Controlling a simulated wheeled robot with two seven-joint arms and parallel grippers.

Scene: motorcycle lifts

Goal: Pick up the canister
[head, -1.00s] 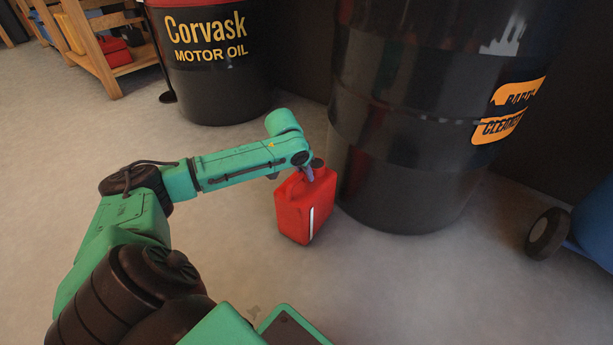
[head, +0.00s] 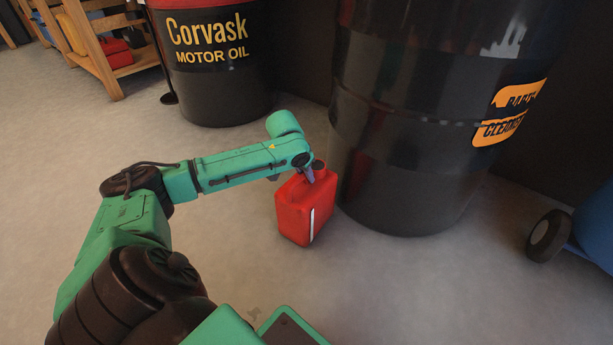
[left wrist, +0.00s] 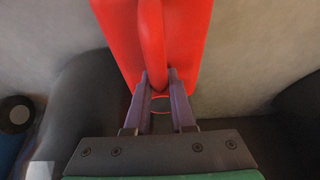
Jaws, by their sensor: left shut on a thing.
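The red canister (head: 303,211) stands upright on the floor, just left of the large dark drum. My left gripper (head: 309,173) comes down onto its top, by the handle and cap. In the left wrist view the red canister (left wrist: 190,30) fills the top middle, with its handle running down between the fingers. My left gripper (left wrist: 159,88) is shut on that handle. In the head view the fingers partly hide the handle. The canister seems to rest on the floor. My right gripper is not in view.
A large dark drum with an orange label (head: 400,130) stands right behind the canister. A Corvask motor oil drum (head: 215,70) is farther back left. A wooden shelf (head: 95,50) stands far left. A blue object with a wheel (head: 548,235) is at the right. The floor in front is clear.

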